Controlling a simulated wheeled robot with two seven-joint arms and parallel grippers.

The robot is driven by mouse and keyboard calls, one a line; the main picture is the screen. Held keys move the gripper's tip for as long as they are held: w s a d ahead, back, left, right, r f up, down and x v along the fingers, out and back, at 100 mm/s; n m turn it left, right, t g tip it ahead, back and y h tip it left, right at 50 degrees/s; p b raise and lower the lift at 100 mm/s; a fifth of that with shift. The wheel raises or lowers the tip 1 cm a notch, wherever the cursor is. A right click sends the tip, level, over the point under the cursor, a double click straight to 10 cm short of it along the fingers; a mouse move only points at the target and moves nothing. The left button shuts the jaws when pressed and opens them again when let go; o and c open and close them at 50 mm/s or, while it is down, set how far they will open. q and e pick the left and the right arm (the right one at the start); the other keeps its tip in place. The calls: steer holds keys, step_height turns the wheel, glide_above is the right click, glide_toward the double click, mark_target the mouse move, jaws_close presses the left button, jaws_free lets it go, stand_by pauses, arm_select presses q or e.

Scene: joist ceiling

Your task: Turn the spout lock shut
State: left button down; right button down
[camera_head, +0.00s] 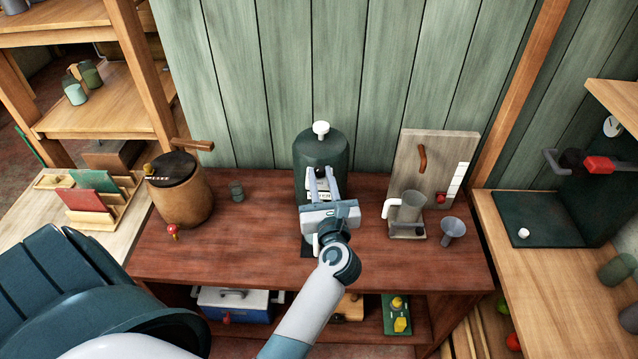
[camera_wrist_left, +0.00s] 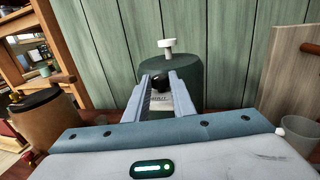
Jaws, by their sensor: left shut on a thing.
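A dark green rounded canister (camera_head: 316,146) with a white knob (camera_head: 320,129) on top stands on the red-brown bench against the wall. It also shows in the wrist view (camera_wrist_left: 188,75). My left gripper (camera_head: 322,180) is at the canister's front, its two fingers pointing at it. In the wrist view, a small black knob (camera_wrist_left: 160,82) sits between the fingertips, and the gripper is shut on it. This appears to be the spout lock; its turn angle cannot be told. A pale label lies just below it. My gripper hides most of the canister's lower front.
A grey mug (camera_head: 411,206), a funnel (camera_head: 453,231) and an upright board (camera_head: 433,160) stand to the right. The bench (camera_head: 262,235) is clear left of the canister.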

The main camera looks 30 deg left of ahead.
arm_select(q)
steer(key=shift+w+d+n+g+y+b, duration=0.1)
steer(key=shift+w+n+g+y+b, duration=0.05)
steer(key=shift+n+g+y+b, duration=0.35)
steer(key=shift+r, duration=0.1)
steer(key=c, duration=1.5)
jaws_free()
